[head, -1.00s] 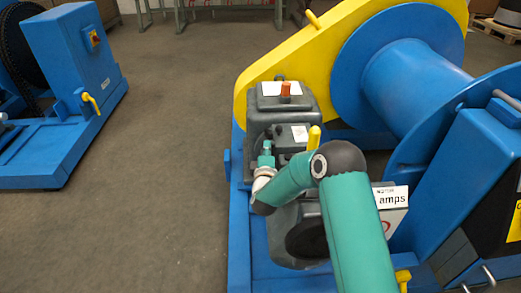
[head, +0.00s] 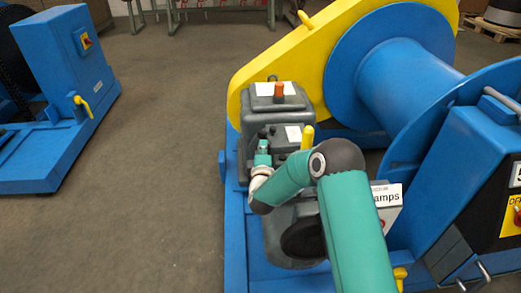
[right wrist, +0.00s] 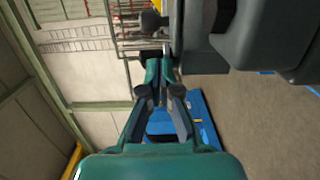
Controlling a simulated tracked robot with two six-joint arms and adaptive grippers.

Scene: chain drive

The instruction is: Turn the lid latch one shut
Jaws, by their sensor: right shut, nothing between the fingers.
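The grey gearbox housing (head: 258,106) stands on the blue machine frame, with a lid plate and an orange cap (head: 279,91) on top. My right gripper (head: 263,150) is at the housing's left side, shut and empty. In the right wrist view its fingertips (right wrist: 161,64) are together, close beside the dark grey housing (right wrist: 250,40). A small dark piece (right wrist: 150,55) shows at the fingertips, and a dark knob (right wrist: 152,21) sticks out from the housing just beyond. I cannot tell which is lid latch one, or whether the fingers touch it. My left gripper is out of view.
A yellow guard (head: 300,50) and a large blue drum (head: 400,70) stand behind and right of the housing. A yellow lever (head: 307,137) rises close to my right arm. Another blue machine (head: 75,60) stands at left, with open floor between.

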